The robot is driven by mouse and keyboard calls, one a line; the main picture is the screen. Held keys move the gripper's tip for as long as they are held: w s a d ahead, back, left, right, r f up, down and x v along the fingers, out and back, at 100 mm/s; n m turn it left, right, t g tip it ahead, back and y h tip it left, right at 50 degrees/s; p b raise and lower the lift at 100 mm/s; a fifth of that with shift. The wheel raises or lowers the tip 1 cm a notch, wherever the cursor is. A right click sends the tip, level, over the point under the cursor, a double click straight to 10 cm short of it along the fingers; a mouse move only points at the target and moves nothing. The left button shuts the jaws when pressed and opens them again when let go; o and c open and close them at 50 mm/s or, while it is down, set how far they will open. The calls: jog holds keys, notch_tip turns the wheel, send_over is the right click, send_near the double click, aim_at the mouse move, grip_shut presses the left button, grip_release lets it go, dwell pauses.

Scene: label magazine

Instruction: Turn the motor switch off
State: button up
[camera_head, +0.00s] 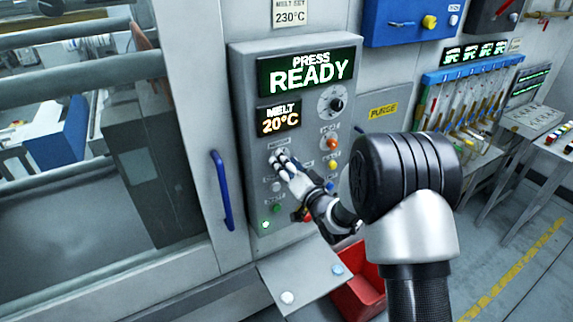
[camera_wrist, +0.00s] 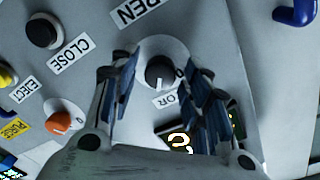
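The motor switch (camera_wrist: 160,72) is a black rotary knob with a white mark on a round pale plate in the wrist view. A label ending in "OR" lies beside it, partly hidden by a finger. My gripper (camera_wrist: 160,88) has its two fingers apart, one on each side of the knob. I cannot tell whether they touch it. In the head view my gripper (camera_head: 283,162) is at the left part of the press control panel (camera_head: 240,110) and hides the knob.
Close by are a black button (camera_wrist: 42,33), a yellow button (camera_wrist: 6,76) and an orange knob (camera_wrist: 58,122). The panel's display (camera_head: 305,72) reads PRESS READY. A blue handle (camera_head: 221,190) stands left of the panel. A grey shelf (camera_head: 306,275) juts out below, above a red bin (camera_head: 363,285).

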jog(key=c, duration=0.8)
jog(key=shift+c, duration=0.2)
jog(key=shift+b, duration=0.45)
jog(key=n+b, duration=1.4)
jog(key=b, duration=0.4)
jog(key=shift+b, duration=0.35)
jog(key=o, duration=1.1)
jog(key=shift+a, duration=0.1)
jog(key=shift+c, duration=0.2)
